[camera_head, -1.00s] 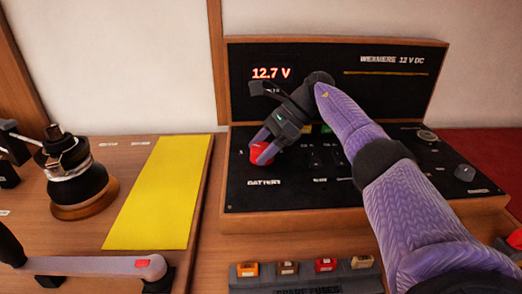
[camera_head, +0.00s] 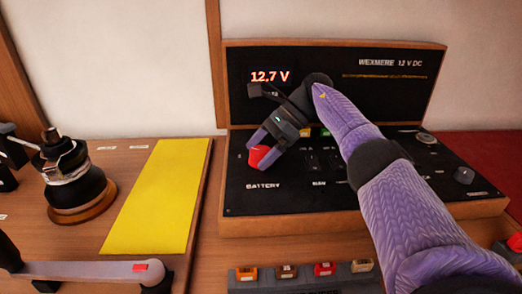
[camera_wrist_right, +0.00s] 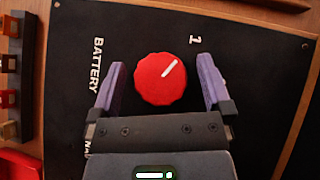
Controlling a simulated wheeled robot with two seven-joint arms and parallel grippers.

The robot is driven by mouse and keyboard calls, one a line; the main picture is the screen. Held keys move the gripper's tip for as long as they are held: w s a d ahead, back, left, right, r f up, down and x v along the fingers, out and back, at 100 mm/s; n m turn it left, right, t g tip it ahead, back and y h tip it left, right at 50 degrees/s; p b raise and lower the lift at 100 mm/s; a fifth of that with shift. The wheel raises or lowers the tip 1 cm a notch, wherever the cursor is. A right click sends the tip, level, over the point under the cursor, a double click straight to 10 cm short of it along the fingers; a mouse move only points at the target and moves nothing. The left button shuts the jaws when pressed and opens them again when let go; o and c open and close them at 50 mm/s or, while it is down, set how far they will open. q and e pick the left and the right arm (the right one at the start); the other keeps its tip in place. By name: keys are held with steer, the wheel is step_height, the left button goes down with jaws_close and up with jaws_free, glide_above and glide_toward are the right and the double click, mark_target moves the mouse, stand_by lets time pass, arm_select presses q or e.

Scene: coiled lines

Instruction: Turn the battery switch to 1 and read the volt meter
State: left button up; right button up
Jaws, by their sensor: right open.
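The battery switch is a red round knob (camera_head: 259,157) on the black panel, above the BATTERY label (camera_head: 263,185). In the right wrist view, the white line on the red knob (camera_wrist_right: 160,82) points towards the printed 1 (camera_wrist_right: 195,40). My right gripper (camera_head: 263,147) is open at the knob. In the right wrist view, its purple fingers stand on either side of the knob, with a gap on each side. The volt meter (camera_head: 270,77) is lit and reads 12.7 V. My left gripper is not in view.
A row of coloured fuses (camera_head: 285,272) lies in front of the panel. To the left are a yellow mat (camera_head: 158,200), a black and silver winch (camera_head: 74,180) and a grey bar with a red mark (camera_head: 90,268). My right arm hides part of the panel.

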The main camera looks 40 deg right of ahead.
mark_target(261, 150)
step_height(261, 150, up, 10)
steer(key=p, duration=0.4)
steer(key=shift+f, duration=0.1)
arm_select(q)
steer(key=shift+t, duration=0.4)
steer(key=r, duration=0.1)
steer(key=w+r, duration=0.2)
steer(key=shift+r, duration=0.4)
arm_select(e)
steer(key=shift+f, duration=0.1)
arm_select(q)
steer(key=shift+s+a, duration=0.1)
